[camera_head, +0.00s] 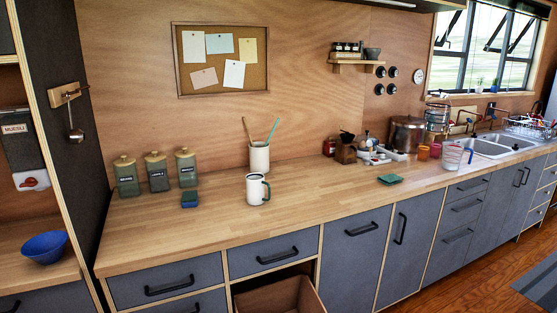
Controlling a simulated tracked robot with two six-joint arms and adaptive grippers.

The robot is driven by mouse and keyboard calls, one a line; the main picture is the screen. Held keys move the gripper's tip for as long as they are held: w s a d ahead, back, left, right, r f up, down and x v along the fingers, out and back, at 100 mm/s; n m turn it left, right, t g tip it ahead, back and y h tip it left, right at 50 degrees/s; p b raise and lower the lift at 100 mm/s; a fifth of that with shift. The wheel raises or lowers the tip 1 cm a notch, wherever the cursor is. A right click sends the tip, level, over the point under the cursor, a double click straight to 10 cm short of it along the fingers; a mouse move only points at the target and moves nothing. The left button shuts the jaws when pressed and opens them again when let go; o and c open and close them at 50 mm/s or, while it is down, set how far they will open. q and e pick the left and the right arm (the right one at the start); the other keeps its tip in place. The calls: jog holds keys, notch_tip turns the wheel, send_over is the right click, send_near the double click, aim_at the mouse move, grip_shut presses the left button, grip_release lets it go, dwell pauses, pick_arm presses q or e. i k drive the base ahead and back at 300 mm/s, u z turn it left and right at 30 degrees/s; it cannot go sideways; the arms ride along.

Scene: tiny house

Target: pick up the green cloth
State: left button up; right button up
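A small, flat, dark green cloth (390,179) lies on the wooden counter (330,192), right of the middle of the head view. It lies near the front edge of the counter, above the grey cabinet doors. Nothing covers it. Neither of my grippers shows in this view.
A white mug (257,190) stands left of the cloth, before a utensil pot (259,157). A measuring jug (452,157) and small orange cups (423,152) stand to the right. A blue-green block (189,200) lies farther left. A lower drawer (275,297) is open. Counter around the cloth is clear.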

aim_at(388, 180)
jog(key=u, duration=1.15)
jog(key=i, duration=0.15)
jog(key=z, duration=3.2)
jog(key=i, duration=0.15)
jog(key=u, duration=0.2)
jog(key=i, duration=3.25)
jog(key=u, duration=1.95)
